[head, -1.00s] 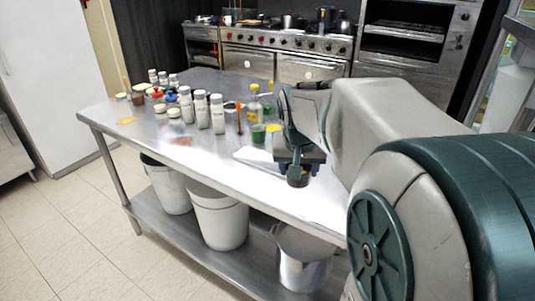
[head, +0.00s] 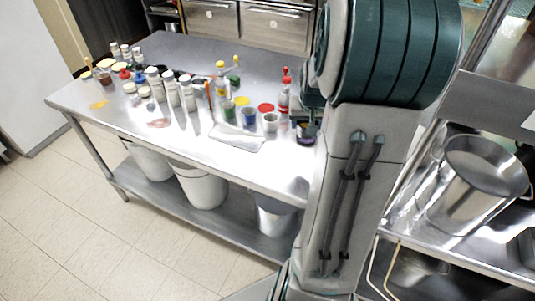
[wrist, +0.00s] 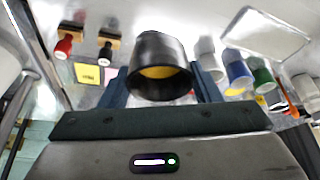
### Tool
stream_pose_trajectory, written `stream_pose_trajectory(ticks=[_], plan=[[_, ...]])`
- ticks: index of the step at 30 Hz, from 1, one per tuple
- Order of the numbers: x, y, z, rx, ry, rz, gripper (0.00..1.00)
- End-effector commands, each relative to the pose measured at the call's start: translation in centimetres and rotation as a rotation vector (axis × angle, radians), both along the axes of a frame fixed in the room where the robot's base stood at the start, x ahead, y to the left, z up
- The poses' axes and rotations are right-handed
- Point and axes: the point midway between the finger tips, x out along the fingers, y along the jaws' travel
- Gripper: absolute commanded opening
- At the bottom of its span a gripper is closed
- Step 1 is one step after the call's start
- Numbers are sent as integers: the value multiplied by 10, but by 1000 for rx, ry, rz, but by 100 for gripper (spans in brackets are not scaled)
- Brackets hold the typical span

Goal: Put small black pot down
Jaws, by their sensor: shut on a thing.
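The small black pot (wrist: 158,50) is between the two fingers of my gripper (wrist: 160,88) in the wrist view, with yellow showing inside its round mouth. My gripper is shut on it. In the head view the pot (head: 306,132) shows as a small dark shape at the right part of the steel table (head: 265,178), beside my arm. My arm hides most of the gripper there. I cannot tell whether the pot touches the table top.
A red-capped bottle (head: 284,95) and small cups, including a blue one (head: 249,117), stand just left of the pot. A pale tray (head: 236,138) lies near the front edge. Several shakers stand further left. A rack with a large metal pot (head: 478,180) is at the right.

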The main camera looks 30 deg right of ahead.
Motion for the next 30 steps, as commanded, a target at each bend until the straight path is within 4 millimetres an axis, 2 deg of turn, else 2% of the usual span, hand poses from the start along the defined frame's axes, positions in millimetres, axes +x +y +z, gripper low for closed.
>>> stream_pose_trajectory(ticks=[5,21,25,30], plan=[[1,2,-2,2,0,0,29],[30,93,-63,1,-1,4,29],[34,103,-68,2,-1,0,29],[35,107,-78,2,0,-2,29]])
